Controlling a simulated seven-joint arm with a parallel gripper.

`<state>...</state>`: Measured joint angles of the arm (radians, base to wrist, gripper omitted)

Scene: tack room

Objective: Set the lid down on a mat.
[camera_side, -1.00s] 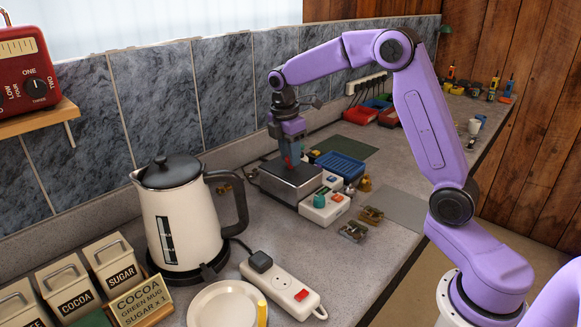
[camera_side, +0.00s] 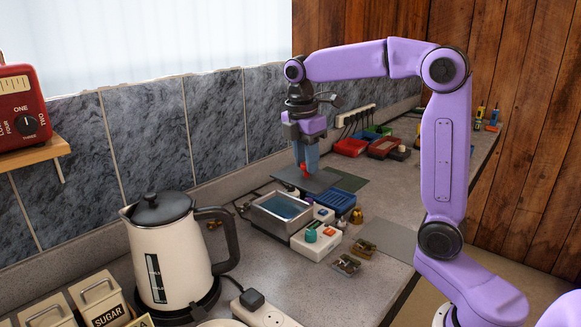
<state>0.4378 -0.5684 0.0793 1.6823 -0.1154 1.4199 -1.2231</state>
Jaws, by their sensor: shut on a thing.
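My gripper (camera_side: 305,168) is shut on the red knob of the flat grey lid (camera_side: 322,182). The lid is roughly level, in front of the dark green mat (camera_side: 352,182) at the back of the counter, and covers part of it. I cannot tell whether the lid touches the mat or hangs above it. The metal bath (camera_side: 270,218) stands open to the lower left, with blue liquid in it. A second, grey mat (camera_side: 388,238) lies bare near the counter's front edge.
A blue tray (camera_side: 336,200) stands right of the bath. A white unit with a teal knob (camera_side: 311,237) and small clear boxes (camera_side: 347,264) are nearer. The cream kettle (camera_side: 165,250) is at left. Red bins (camera_side: 350,147) stand behind.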

